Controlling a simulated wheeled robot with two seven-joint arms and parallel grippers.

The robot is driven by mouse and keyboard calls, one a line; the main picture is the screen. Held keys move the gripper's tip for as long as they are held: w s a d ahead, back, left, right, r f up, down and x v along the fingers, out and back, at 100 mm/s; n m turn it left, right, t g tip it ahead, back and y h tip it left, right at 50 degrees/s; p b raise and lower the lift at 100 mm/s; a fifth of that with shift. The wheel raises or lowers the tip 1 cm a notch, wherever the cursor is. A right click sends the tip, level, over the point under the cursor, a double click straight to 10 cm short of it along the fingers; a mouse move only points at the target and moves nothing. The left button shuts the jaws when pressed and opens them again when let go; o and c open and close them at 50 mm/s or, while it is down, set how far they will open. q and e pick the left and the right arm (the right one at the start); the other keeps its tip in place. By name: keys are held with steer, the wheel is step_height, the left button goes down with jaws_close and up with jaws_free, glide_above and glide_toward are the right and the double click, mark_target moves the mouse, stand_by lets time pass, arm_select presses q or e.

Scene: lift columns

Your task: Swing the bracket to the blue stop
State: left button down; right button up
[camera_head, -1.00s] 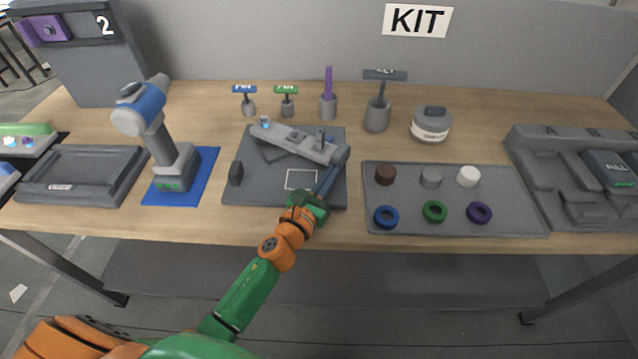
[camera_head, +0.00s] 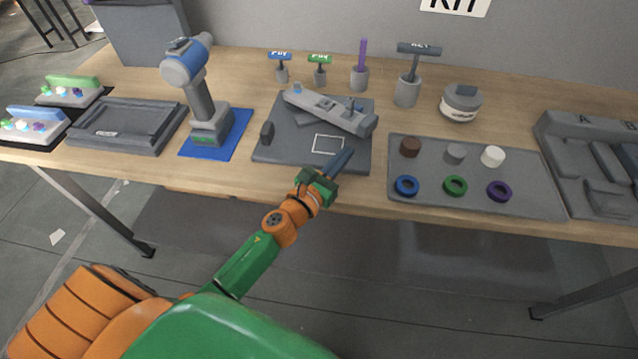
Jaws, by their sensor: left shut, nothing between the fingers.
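The bracket (camera_head: 325,110) is a long grey bar lying at a slant across a dark base plate (camera_head: 285,155), from the back left to the right edge. A small light-blue piece (camera_head: 297,88) shows at its far left end; I cannot tell if it is the blue stop. The fingertips look a little apart from the bracket's right end. My right gripper is out of view.
A blue-grey power tool (camera_head: 202,95) stands on a blue mat left of the plate. A tray (camera_head: 430,197) with several rings and caps lies to the right. Tools in round holders (camera_head: 407,92) stand behind. A grey tray (camera_head: 125,130) lies further left.

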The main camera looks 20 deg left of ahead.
arm_select(q)
steer(key=shift+s+a+f, duration=0.1)
steer(key=shift+s+a, duration=0.05)
steer(key=shift+s, duration=0.3)
steer(key=s, duration=0.3)
steer(key=s+a+b, duration=0.1)
steer(key=s, duration=0.2)
steer(key=shift+a+f, duration=0.1)
steer(key=shift+a, duration=0.1)
steer(key=shift+s+a, duration=0.1)
steer(key=shift+s, duration=0.4)
